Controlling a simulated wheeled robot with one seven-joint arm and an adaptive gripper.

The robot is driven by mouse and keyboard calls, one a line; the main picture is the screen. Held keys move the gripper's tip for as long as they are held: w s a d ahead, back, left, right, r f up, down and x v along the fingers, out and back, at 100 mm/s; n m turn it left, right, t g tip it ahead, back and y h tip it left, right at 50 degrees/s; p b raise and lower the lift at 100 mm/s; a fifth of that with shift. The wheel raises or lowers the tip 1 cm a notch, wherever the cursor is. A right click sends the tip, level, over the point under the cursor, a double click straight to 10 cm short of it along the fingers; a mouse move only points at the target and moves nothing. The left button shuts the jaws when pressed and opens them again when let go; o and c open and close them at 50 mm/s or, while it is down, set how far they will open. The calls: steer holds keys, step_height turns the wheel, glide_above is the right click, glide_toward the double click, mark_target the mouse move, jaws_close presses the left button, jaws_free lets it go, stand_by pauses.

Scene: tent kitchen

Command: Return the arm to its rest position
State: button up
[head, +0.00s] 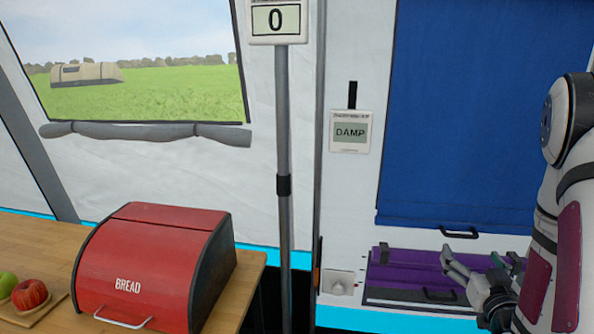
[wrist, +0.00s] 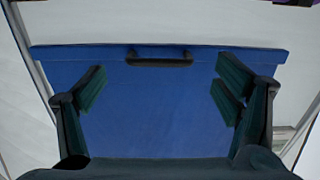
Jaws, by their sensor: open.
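My arm comes in from the right edge of the head view. My gripper (head: 474,263) is at the lower right there, in front of a purple recessed panel. In the wrist view my gripper (wrist: 168,90) is open, with its two dark green fingers spread wide apart and nothing between them. Behind the fingers is a blue panel (wrist: 170,120) with a black handle (wrist: 160,57). The blue panel also shows in the head view (head: 480,110), above my gripper, with its handle (head: 459,232) at its bottom edge.
A red bread box (head: 150,260) stands on the wooden counter (head: 40,238) at left, beside a red apple (head: 30,294) and a green apple (head: 7,284). A grey pole (head: 284,150) stands between counter and panel. A purple panel (head: 415,268) and a knob (head: 338,288) lie below the blue panel.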

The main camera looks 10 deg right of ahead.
steer(key=s+a+r+n+g+y, duration=0.1)
steer(key=s+a+r+g, duration=0.1)
steer(key=a+r+g, duration=0.3)
steer(key=s+a+g+y, duration=0.1)
steer(key=s+a+g, duration=0.15)
steer(key=a, duration=0.35)
steer(key=s+a+r+n+g+y, duration=0.1)
steer(key=s+a+r+g, duration=0.15)
steer(key=s+a, duration=0.45)
steer(key=s+a+r+g+y, duration=0.1)
steer(key=s+a+g, duration=0.15)
steer(key=s, duration=0.95)
steer(key=s+a+r+n+g+y, duration=0.15)
steer(key=s+a+g, duration=0.3)
steer(key=s, duration=0.45)
step_height(320, 180, up, 22)
steer(key=t+p, duration=0.4)
steer(key=p, duration=1.5)
steer(key=shift+a+h+p, duration=0.3)
steer(key=shift+h, duration=0.05)
